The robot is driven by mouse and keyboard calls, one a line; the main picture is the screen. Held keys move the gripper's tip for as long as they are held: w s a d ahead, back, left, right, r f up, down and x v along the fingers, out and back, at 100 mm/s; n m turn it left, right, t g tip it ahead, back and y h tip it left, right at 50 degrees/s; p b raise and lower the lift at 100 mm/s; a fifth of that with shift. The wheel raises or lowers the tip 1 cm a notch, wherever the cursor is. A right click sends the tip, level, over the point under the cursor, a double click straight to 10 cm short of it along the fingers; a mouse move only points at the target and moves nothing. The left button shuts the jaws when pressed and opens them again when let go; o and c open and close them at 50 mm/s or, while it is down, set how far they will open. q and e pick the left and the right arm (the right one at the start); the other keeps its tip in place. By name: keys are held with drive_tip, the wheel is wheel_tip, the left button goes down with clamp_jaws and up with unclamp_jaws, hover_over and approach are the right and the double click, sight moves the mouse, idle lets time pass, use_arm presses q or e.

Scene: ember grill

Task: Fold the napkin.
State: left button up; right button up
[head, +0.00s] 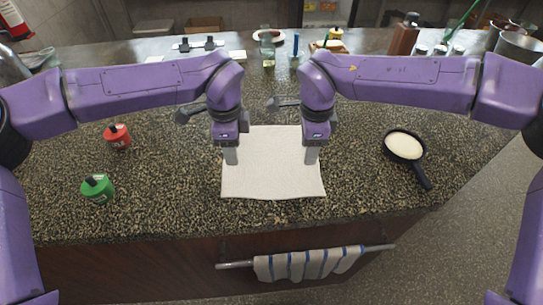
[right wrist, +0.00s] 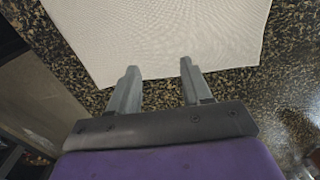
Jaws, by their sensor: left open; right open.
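The napkin (head: 270,175) is a pale, roughly square cloth lying flat and unfolded on the speckled counter in the head view. My left gripper (head: 231,161) points down over its left side and is open. My right gripper (head: 312,160) points down over its right side and is open. In the right wrist view the napkin (right wrist: 160,35) fills the upper part. The right gripper's two fingers (right wrist: 158,80) are spread apart there with nothing between them, their tips at the napkin's edge. I cannot tell whether either gripper touches the cloth.
A black pan (head: 404,147) with pale contents is on the right. A striped towel (head: 308,263) hangs on the front rail. The counter beside the napkin is clear.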

use_arm(q)
drive_tip(key=shift+w+f, duration=1.05)
drive_tip(key=shift+f, duration=0.2)
use_arm(e)
drive_tip(key=shift+w+d+f, duration=0.1)
drive_tip(key=shift+w+f, duration=0.95)
drive_tip(key=shift+f, duration=0.2)
use_arm(q)
drive_tip(key=shift+s+r, duration=0.15)
drive_tip(key=shift+s, duration=0.2)
use_arm(e)
drive_tip(key=shift+s+r, duration=0.2)
drive_tip(key=shift+s, duration=0.15)
use_arm(q)
drive_tip(key=shift+s+f+b, duration=0.1)
drive_tip(key=shift+f+b, duration=0.15)
drive_tip(key=shift+b, duration=0.15)
use_arm(e)
drive_tip(key=shift+s+f, duration=0.1)
drive_tip(key=shift+f, duration=0.2)
use_arm(q)
drive_tip(key=shift+r, duration=0.15)
drive_tip(key=shift+c, duration=1)
use_arm(e)
drive_tip(key=shift+r, duration=0.15)
drive_tip(key=shift+c, duration=1)
use_arm(q)
clamp_jaws()
use_arm(e)
clamp_jaws()
